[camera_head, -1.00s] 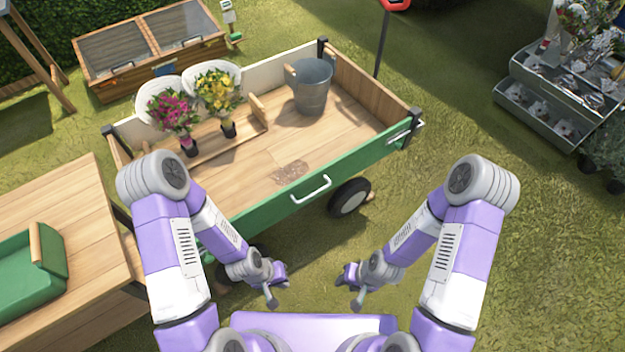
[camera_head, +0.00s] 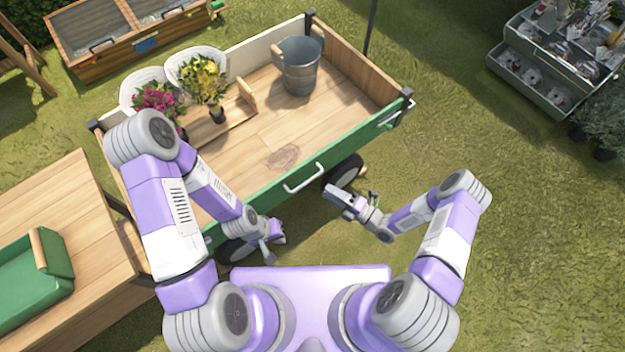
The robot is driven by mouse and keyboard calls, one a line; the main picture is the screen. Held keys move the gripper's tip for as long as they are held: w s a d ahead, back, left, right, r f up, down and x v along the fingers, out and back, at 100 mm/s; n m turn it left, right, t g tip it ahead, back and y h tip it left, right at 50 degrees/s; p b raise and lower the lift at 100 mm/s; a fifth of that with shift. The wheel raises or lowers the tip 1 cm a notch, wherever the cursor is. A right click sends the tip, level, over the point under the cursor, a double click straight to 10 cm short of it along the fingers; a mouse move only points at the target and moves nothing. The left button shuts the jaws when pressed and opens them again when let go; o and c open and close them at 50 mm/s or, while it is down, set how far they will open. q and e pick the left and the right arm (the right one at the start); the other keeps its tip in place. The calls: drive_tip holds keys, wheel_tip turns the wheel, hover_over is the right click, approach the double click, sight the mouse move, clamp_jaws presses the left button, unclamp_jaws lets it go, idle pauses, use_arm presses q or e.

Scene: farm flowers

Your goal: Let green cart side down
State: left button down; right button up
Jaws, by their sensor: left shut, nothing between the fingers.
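The wooden cart has a green side (camera_head: 345,157) facing me. The side stands upright, with a white handle (camera_head: 304,178) at its middle and a latch (camera_head: 397,116) at its right end. My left gripper (camera_head: 272,252) is shut and empty, low in front of the side's left part, apart from it. My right gripper (camera_head: 342,198) is in front of the side, just right of and below the handle, near the cart wheel. It does not appear to touch the handle. Whether its fingers are apart is too small to tell. The side's left end is hidden behind my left arm.
On the cart bed stand a metal bucket (camera_head: 300,68), pink flowers (camera_head: 158,98) and yellow flowers (camera_head: 203,80). A wooden table (camera_head: 70,205) with a green tray (camera_head: 30,290) is at left. A grey display stand (camera_head: 525,75) is at right. Grass lies open between.

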drive_tip(key=w+a+r+n+y, duration=0.1)
drive_tip(key=w+a+r+n, duration=0.1)
drive_tip(key=a, duration=0.4)
drive_tip(key=shift+w+a+b, duration=0.15)
drive_tip(key=shift+w+b, duration=0.25)
drive_tip(key=shift+w, duration=0.05)
clamp_jaws()
